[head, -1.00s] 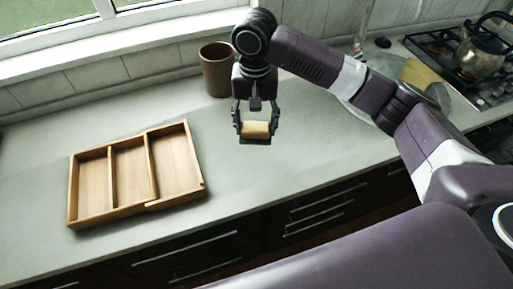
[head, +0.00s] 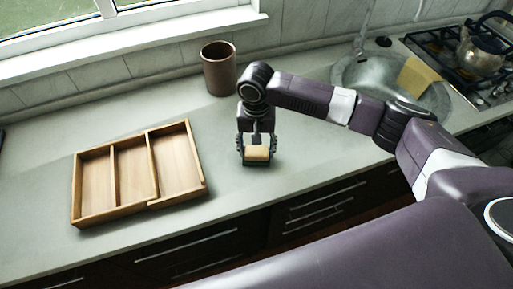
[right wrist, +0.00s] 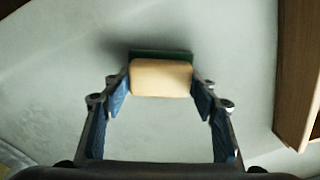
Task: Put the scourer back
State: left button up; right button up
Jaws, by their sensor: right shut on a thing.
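The scourer (head: 257,153) is a small block, pale yellow on top with a dark green layer beneath. My right gripper (head: 256,147) is shut on it, with one finger on each side. It holds the scourer low at the grey counter, to the right of the wooden tray. In the right wrist view the scourer (right wrist: 160,78) sits level between the blue-padded fingertips, with a dark shadow close to it. I cannot tell whether its underside touches the counter. My left gripper is not in view.
The wooden tray (head: 150,176) has three empty compartments. A brown cup (head: 219,70) stands behind the gripper. A round metal sink (head: 362,74) with a yellowish board (head: 416,78) and a stove with a kettle (head: 480,50) are at the right. The counter between tray and sink is mostly clear.

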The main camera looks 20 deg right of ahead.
aim_at(257, 149)
jog(key=o, duration=1)
jog(key=shift+f, duration=0.1)
notch_tip(257, 149, up, 12)
jog(key=shift+r+b, duration=0.15)
jog(key=shift+b, duration=1.05)
